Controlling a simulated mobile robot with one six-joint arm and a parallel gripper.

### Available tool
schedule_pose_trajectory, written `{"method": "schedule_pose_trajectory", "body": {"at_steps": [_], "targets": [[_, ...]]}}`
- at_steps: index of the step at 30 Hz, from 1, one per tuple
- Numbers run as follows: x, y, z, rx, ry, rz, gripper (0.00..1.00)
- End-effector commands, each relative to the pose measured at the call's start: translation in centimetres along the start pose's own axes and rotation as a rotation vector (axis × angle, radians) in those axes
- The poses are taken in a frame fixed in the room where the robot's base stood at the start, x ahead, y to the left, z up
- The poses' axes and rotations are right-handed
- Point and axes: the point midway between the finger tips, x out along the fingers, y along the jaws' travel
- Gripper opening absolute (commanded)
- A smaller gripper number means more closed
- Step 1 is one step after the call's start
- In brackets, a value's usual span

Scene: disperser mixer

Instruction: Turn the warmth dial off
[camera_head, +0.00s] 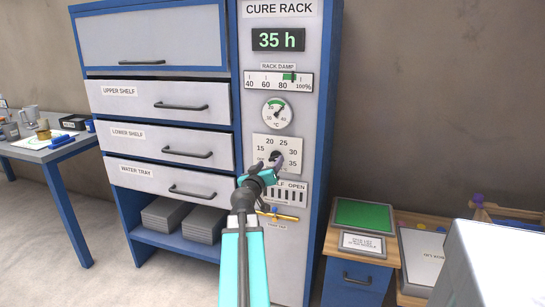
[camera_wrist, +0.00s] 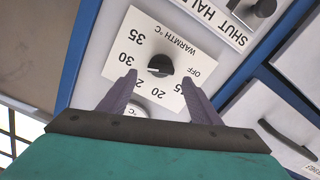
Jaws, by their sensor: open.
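The warmth dial (camera_wrist: 160,66) is a black knob on a white plate marked OFF, 15 to 35 and WARMTH °C, upside down in the wrist view. Which mark the knob points at is too small to tell. In the head view the dial plate (camera_head: 291,146) is on the cure rack's right-hand panel, with the knob partly hidden by my gripper. My gripper (camera_wrist: 158,77) is open, one finger on either side of the knob and apart from it. In the head view my gripper (camera_head: 275,164) is in front of the plate's lower part.
Above the dial are a round gauge (camera_head: 277,113), a rack damp scale (camera_head: 278,80) and a display (camera_head: 278,40) reading 35 h. Below it are a vent slider (camera_head: 292,194) and a brass tap (camera_head: 278,215). Drawers (camera_head: 165,105) lie left; a small cabinet (camera_head: 355,285) stands right.

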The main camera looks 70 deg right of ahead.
Motion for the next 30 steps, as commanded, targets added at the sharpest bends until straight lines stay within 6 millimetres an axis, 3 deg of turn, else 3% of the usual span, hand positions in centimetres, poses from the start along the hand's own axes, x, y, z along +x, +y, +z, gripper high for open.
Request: {"method": "schedule_pose_trajectory", "body": {"at_steps": [15, 29, 30], "targets": [[4.4, 0.1, -0.1, -0.001, 0.0, -0.001, 0.58], [4.8, 0.0, 0.0, 0.0, 0.001, -0.003, 0.58], [4.8, 0.0, 0.0, 0.0, 0.001, -0.003, 0.53]]}}
